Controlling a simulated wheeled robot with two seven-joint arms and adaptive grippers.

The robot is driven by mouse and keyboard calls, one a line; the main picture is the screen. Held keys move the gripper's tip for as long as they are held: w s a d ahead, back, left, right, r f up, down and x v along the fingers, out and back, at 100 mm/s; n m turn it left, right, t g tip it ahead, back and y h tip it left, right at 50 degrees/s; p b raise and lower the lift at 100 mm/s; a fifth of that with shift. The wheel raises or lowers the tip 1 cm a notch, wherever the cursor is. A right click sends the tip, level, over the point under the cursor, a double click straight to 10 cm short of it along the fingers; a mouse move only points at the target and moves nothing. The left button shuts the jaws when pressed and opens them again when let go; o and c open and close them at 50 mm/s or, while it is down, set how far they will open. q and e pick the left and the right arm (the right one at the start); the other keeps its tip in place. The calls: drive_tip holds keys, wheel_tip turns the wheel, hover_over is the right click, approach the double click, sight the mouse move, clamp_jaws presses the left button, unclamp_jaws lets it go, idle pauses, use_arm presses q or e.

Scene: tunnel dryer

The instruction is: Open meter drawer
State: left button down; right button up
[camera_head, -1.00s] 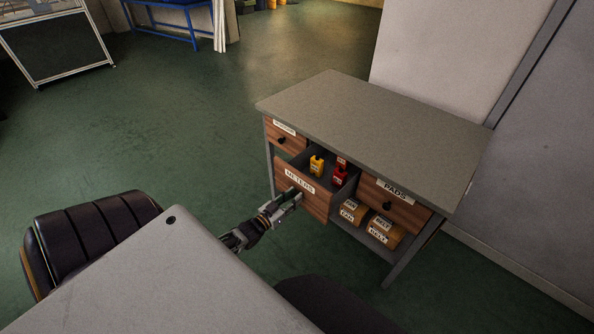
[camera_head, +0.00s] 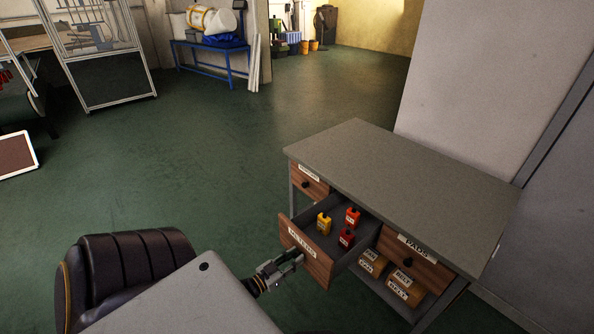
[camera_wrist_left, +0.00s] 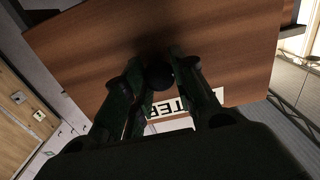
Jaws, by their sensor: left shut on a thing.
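The meter drawer (camera_head: 318,264) is the middle drawer of a grey-topped bench (camera_head: 420,190), with a wooden front and a white label. It stands pulled out. Inside sit one yellow meter (camera_head: 323,224) and two red meters (camera_head: 352,217), all upright. My left gripper (camera_head: 296,257) is at the drawer front. In the left wrist view its fingers (camera_wrist_left: 160,85) are shut around the round black knob (camera_wrist_left: 159,75), with the label partly hidden behind them. My right gripper is not in view.
A closed drawer labelled PADS (camera_head: 415,264) is to the right, and another closed drawer (camera_head: 308,182) to the left. Labelled boxes (camera_head: 405,287) lie on the shelf below. A dark padded chair (camera_head: 130,262) stands at lower left. The green floor (camera_head: 200,160) beyond is clear.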

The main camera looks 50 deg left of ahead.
use_arm(q)
drive_tip(key=c, duration=1.1)
unclamp_jaws()
drive_tip(key=shift+c, duration=0.2)
drive_tip(key=shift+s, duration=0.1)
drive_tip(key=s, duration=1.2)
drive_tip(key=shift+a, duration=0.45)
drive_tip(key=shift+w+f, duration=0.1)
wheel_tip(320, 180, down, 14)
drive_tip(key=s+g+y, duration=0.1)
drive_tip(key=s+g, duration=0.1)
drive_tip(key=g, duration=0.2)
drive_tip(key=s+d+f+g, duration=0.3)
drive_tip(key=s+f, duration=0.3)
drive_tip(key=f, duration=0.2)
drive_tip(key=s+d+f+m+g, duration=0.1)
drive_tip(key=s+d+f+g, duration=0.3)
drive_tip(key=f, duration=0.4)
drive_tip(key=s+d+f+g+y, duration=0.1)
drive_tip(key=s+d+f+g, duration=0.2)
drive_tip(key=s+f+g, duration=0.2)
wheel_tip(320, 180, down, 4)
drive_tip(key=s+p, duration=0.1)
drive_tip(key=s, duration=0.1)
drive_tip(key=shift+s+d+m+g, duration=0.3)
drive_tip(key=shift+m, duration=0.1)
